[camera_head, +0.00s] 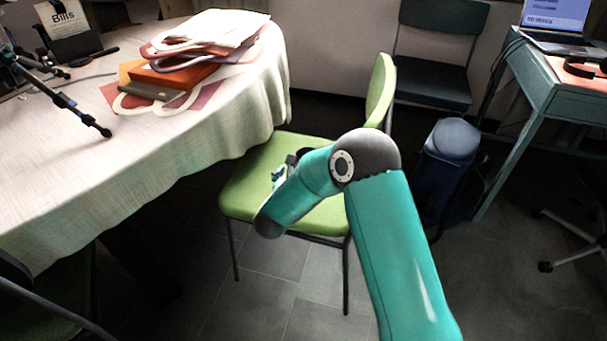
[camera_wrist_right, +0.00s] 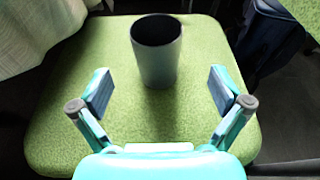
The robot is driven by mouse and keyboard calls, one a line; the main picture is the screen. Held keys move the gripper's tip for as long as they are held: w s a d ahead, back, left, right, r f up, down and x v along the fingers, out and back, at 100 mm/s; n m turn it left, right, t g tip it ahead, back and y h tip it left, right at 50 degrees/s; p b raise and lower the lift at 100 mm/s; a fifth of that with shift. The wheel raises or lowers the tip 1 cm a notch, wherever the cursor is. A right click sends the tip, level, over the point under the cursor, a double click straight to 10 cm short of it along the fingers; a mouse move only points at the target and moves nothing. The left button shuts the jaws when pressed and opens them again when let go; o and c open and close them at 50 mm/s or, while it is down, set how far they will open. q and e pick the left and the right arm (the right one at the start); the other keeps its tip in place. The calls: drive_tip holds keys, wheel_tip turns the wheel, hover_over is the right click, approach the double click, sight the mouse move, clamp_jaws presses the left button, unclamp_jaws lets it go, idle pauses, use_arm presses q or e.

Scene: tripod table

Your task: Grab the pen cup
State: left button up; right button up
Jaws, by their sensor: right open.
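The pen cup (camera_wrist_right: 157,52) is a plain grey, slightly tapered cup with a dark inside. It stands upright on the green chair seat (camera_wrist_right: 60,115), ahead of my right gripper in the right wrist view. My right gripper (camera_wrist_right: 160,88) is open, with one finger on each side of the cup's line and clear gaps to it. The cup lies beyond the fingertips, and nothing is held. In the head view my right arm reaches over the green chair (camera_head: 248,186) and hides much of the gripper; I cannot clearly make out the cup there. My left gripper is not in view.
A table with a pale cloth (camera_head: 200,135) stands left of the chair, holding folders (camera_head: 205,45) and a black tripod (camera_head: 75,105). The chair's backrest (camera_head: 381,88) rises behind my arm. A dark backpack (camera_head: 450,170) and a desk (camera_head: 535,85) are at right.

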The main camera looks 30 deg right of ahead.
drive_tip(key=x, duration=0.4)
drive_tip(key=shift+w+d+f, duration=0.1)
drive_tip(key=shift+d, duration=0.05)
drive_tip(key=shift+w+r+b+x, duration=0.15)
drive_tip(key=shift+b+x, duration=0.1)
drive_tip(key=shift+x, duration=1.05)
drive_tip(key=shift+w+r+b+x, duration=0.15)
drive_tip(key=shift+b+x, duration=0.1)
drive_tip(key=shift+x, duration=1.1)
drive_tip(key=shift+c, duration=0.3)
drive_tip(key=c, duration=1.6)
